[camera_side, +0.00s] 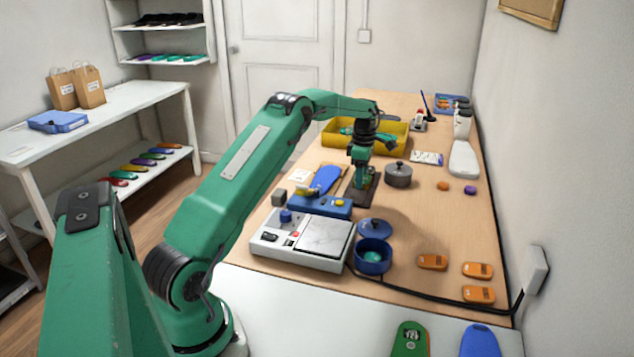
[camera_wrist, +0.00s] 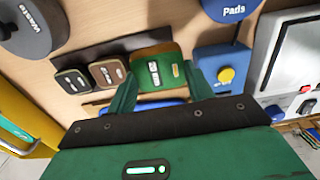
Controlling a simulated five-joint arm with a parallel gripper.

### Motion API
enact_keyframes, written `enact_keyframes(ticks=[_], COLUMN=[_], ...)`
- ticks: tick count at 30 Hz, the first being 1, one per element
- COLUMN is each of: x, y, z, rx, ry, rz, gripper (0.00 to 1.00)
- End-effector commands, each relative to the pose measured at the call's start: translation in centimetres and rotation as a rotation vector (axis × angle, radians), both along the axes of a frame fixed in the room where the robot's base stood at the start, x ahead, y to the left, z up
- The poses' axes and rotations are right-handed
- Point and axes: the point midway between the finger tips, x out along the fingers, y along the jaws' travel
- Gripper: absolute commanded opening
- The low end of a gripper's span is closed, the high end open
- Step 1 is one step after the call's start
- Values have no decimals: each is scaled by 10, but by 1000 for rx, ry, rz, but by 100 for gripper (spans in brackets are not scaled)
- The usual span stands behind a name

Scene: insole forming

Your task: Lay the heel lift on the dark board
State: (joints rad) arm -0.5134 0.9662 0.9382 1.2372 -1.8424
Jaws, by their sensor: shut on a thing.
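My gripper (camera_wrist: 162,90) is shut on a green heel lift (camera_wrist: 158,66), with one finger on each side of it in the wrist view. In the side view my gripper (camera_side: 361,182) is low over the dark board (camera_side: 357,199), and the lift is hard to make out there. The dark board (camera_wrist: 120,45) also shows in the wrist view, partly hidden by the lift. A black lift (camera_wrist: 72,82) and a brown lift (camera_wrist: 107,70) are beside the green one. I cannot tell whether the green lift touches the board.
A grey lidded pot (camera_side: 398,175) stands right of the board. A blue unit with a yellow knob (camera_side: 322,208) is in front of it, and a yellow bin (camera_side: 395,140) is behind. A white machine (camera_side: 300,243) and blue pot (camera_side: 373,256) stand nearer.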

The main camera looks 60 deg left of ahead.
Motion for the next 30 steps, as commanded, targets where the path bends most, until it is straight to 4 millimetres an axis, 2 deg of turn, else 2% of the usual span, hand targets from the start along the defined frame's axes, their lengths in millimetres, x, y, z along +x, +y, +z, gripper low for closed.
enact_keyframes(ticks=[3, 7, 14, 25, 30], x=[0, 0, 0, 0, 0], y=[14, 21, 22, 22, 22], z=[-9, -12, -14, -49, -54], rx=[0, 1, 0, -1, 0], ry=[0, -1, 0, 1, 0], rz=[2, 1, 0, 0, 0], gripper=[30, 30, 30, 30, 30])
